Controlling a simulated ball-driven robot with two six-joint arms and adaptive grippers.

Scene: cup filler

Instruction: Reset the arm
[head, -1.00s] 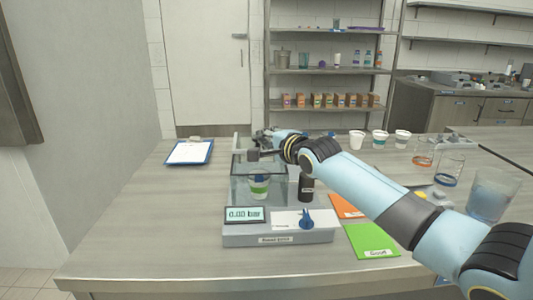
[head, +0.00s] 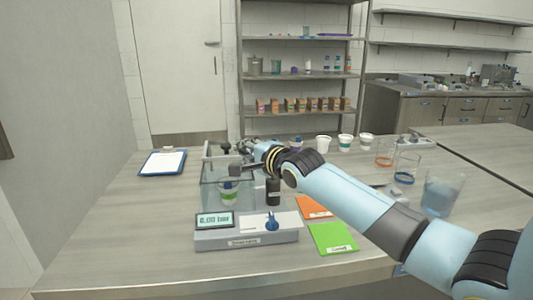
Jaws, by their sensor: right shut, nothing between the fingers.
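My right arm comes in from the lower right. Its gripper (head: 236,150) is shut and empty, above the back of the cup filler machine (head: 246,239). The machine has a clear-walled chamber, a display reading about 0.00 bar (head: 215,220) and a blue knob (head: 272,222). A cup with a green band (head: 229,190) stands upright inside the chamber. A black cylinder (head: 273,192) stands at the chamber's right side. My left gripper does not show.
An orange card (head: 314,207) and a green card (head: 333,238) lie right of the machine. Several white cups (head: 345,143), glass beakers (head: 405,170) and a large beaker of bluish liquid (head: 440,193) stand further right. A blue clipboard (head: 162,163) lies at the back left. The table's left front is clear.

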